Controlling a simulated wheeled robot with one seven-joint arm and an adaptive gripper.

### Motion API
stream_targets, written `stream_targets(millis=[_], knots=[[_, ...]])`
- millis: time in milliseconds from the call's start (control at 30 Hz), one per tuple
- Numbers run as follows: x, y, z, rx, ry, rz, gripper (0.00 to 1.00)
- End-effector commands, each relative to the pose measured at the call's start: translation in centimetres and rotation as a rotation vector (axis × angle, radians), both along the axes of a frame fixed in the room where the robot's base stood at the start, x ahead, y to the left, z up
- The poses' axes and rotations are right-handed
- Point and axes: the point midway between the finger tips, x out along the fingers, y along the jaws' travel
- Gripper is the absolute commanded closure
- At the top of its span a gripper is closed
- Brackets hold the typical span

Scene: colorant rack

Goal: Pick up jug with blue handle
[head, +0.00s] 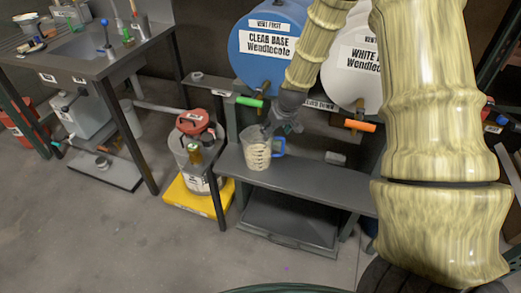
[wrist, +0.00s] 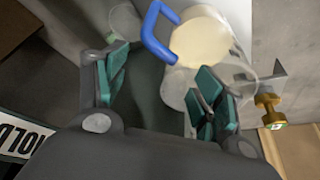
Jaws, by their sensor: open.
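The jug (head: 257,149) is clear, with cream-coloured contents and a blue handle (head: 279,147) on its right side. It stands upright on a dark grey shelf (head: 300,178) below the drums. In the wrist view the jug (wrist: 205,42) shows at the top, right of centre, with its blue handle (wrist: 153,32) pointing left. My gripper (head: 290,124) is just above and to the right of the jug in the head view. In the wrist view my open gripper (wrist: 162,85) has its teal pads spread, with nothing gripped. The right pads overlap the view of the jug; I cannot tell whether they touch it.
A blue drum (head: 262,70) and a white drum (head: 350,45) lie above the shelf, with a green tap (head: 249,101) and an orange tap (head: 360,125) nearby. A red-lidded bucket (head: 200,160) stands on a yellow base to the left. A sink bench (head: 100,60) is further left.

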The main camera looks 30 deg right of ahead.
Motion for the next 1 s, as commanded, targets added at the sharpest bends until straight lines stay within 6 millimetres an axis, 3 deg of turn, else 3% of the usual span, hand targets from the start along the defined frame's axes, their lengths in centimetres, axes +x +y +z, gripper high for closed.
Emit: stream_targets(millis=[233,567,933,1000], knots=[[0.8,-0.1,-2.1,0.0,0.001,-0.001,0.31],[1.0,-0.1,-2.4,0.0,0.0,-0.001,0.31],[0.9,-0.2,-2.4,0.001,0.001,-0.002,0.97],[0.9,-0.2,-2.4,0.001,0.001,-0.002,1.0]])
